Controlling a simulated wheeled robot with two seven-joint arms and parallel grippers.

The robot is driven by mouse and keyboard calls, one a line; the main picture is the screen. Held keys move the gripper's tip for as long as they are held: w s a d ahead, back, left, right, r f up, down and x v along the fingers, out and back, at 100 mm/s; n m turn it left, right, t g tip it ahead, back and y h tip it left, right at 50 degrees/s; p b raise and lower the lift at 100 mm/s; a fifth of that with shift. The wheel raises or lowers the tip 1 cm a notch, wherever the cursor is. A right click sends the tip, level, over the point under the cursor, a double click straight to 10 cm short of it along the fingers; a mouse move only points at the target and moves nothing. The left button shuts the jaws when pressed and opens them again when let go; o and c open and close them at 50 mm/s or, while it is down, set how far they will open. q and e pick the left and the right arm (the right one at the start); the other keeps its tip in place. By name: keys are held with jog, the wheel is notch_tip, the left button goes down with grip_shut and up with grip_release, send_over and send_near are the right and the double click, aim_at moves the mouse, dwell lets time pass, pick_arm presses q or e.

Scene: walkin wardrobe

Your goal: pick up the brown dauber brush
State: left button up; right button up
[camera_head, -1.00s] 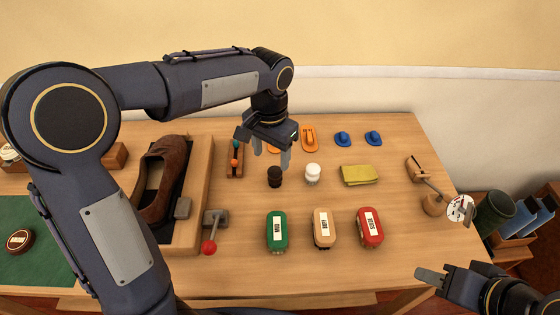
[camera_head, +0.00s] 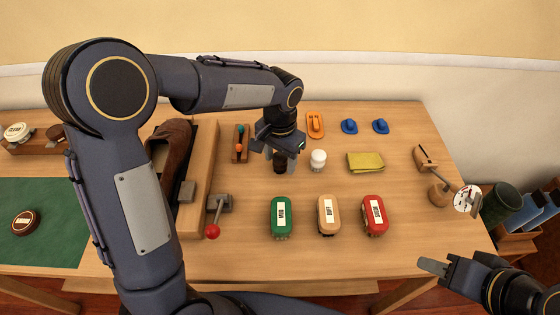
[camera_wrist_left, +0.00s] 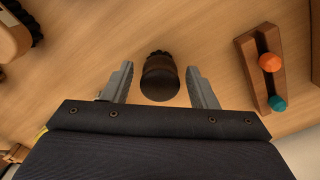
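The brown dauber brush (camera_head: 280,164) is a small, dark, upright brush standing on the table beside a white one. In the left wrist view its round dark handle top (camera_wrist_left: 160,82) lies between my two fingers, with dark bristles showing beyond it. My left gripper (camera_head: 280,160) is over the brush, pointing down. Its fingers (camera_wrist_left: 160,86) are open on both sides of the handle, with a gap at each side. My right gripper (camera_head: 434,266) is empty at the front right; its finger gap cannot be made out.
The white dauber (camera_head: 318,159) stands close to the right. A wooden holder with orange and teal knobs (camera_head: 241,143) is to the left. Green (camera_head: 281,217), tan (camera_head: 328,215) and red (camera_head: 374,215) brushes sit in front. A red-knobbed lever (camera_head: 212,231) is front left.

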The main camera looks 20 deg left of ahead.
aim_at(281, 157)
pick_arm(q)
jog(key=c, duration=0.9)
jog(key=shift+o, duration=0.2)
jog(key=shift+r, duration=0.1)
jog(key=shift+r, duration=0.2)
notch_tip(281, 157, up, 3)
jog(key=shift+s+d+r, duration=0.1)
jog(key=shift+s+d, duration=0.05)
jog(key=s+d+r, duration=0.6)
jog(key=s+r, duration=0.3)
jog(key=s, duration=0.3)
jog(key=shift+d+p, duration=0.3)
jog(key=shift+p, duration=0.05)
jog(key=shift+r, duration=0.1)
